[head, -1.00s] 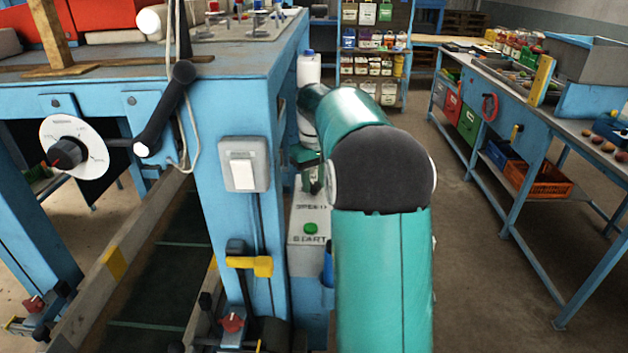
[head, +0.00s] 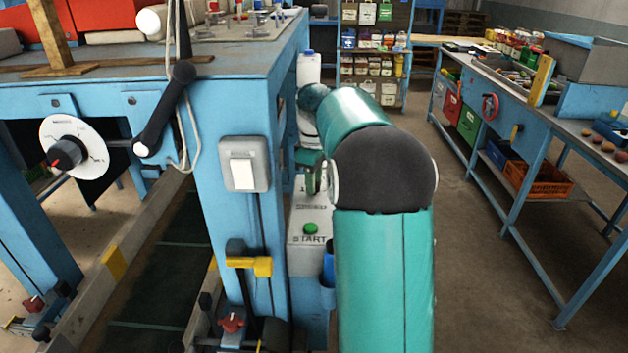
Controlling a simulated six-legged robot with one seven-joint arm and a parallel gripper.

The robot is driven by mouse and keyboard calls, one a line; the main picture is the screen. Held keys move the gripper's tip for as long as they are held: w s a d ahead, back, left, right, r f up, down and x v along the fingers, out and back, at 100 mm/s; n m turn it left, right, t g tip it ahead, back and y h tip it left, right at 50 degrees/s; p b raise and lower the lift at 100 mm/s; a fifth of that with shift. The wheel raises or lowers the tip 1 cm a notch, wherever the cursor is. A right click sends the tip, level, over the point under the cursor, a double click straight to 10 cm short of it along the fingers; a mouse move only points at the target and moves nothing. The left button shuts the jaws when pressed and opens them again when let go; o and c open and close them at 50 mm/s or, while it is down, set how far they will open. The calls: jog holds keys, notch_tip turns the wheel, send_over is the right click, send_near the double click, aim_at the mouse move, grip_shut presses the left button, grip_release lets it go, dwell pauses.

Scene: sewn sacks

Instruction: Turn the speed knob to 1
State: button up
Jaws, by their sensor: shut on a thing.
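A grey control box (head: 308,255) stands beside the blue table leg, with a green START button (head: 310,228) on its top. My gripper (head: 312,185) is over the far part of this box, beyond the button, partly hidden by my own teal arm. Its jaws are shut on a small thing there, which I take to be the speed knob. The knob itself and its scale are hidden, so its setting cannot be read.
A white dial with a dark and red knob (head: 66,152) and a black crank lever (head: 165,110) are on the bench at left. A light switch (head: 243,164) is on the blue leg. A bench with crates (head: 538,178) stands right, with open floor before it.

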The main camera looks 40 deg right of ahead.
jog(key=shift+r, duration=0.1)
jog(key=o, duration=1)
jog(key=shift+c, duration=0.2)
notch_tip(320, 180, up, 14)
dwell(0.4)
